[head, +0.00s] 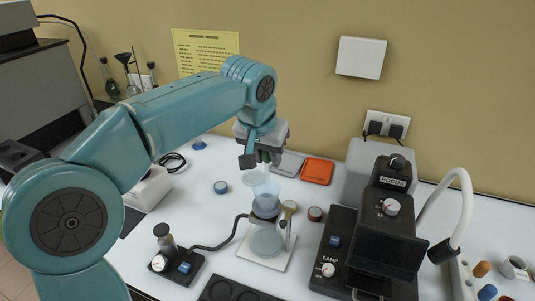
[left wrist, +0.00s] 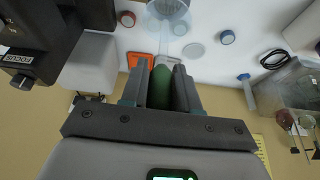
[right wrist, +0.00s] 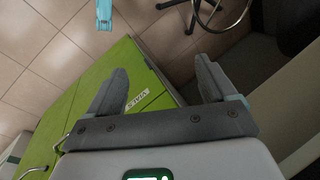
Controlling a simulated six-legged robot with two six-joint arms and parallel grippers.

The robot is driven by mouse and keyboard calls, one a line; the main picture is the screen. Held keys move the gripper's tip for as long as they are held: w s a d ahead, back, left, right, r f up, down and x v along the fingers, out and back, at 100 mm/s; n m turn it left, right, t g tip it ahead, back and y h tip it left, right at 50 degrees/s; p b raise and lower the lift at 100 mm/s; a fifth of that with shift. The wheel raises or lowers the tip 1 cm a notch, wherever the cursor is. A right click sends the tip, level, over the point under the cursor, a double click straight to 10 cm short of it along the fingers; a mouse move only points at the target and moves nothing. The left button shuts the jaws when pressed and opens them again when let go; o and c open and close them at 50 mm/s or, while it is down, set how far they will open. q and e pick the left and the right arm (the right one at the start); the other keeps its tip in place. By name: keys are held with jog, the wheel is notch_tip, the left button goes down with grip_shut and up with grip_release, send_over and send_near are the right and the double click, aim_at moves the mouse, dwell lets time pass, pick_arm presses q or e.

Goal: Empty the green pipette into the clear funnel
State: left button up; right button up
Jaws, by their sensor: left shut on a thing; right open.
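The clear funnel (head: 266,190) stands upright on a filter stand (head: 264,240) in the middle of the bench. It also shows at the top of the left wrist view (left wrist: 168,8). My left gripper (head: 259,158) is above the funnel and shut on the green pipette (left wrist: 161,88), whose green bulb is between the fingers. The pipette's clear stem points toward the funnel; whether its tip is inside the mouth I cannot tell. My right gripper (right wrist: 162,72) is open and empty, away from the bench, over a green cabinet and the floor.
A black microscope-like device (head: 385,215) with a white lamp arm stands right of the funnel. A small pump with a gauge (head: 172,252) is at the left, its hose running to the stand. An orange tray (head: 317,171) and small round lidded pots (head: 221,187) lie nearby.

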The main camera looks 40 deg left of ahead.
pick_arm(q)
jog(key=shift+s+r, duration=0.1)
jog(key=shift+s, duration=0.05)
jog(key=shift+r, duration=0.1)
jog(key=shift+r+p, duration=0.15)
jog(key=shift+p, duration=0.15)
jog(key=shift+r+p, duration=0.95)
jog(key=shift+r, duration=0.3)
jog(key=o, duration=0.3)
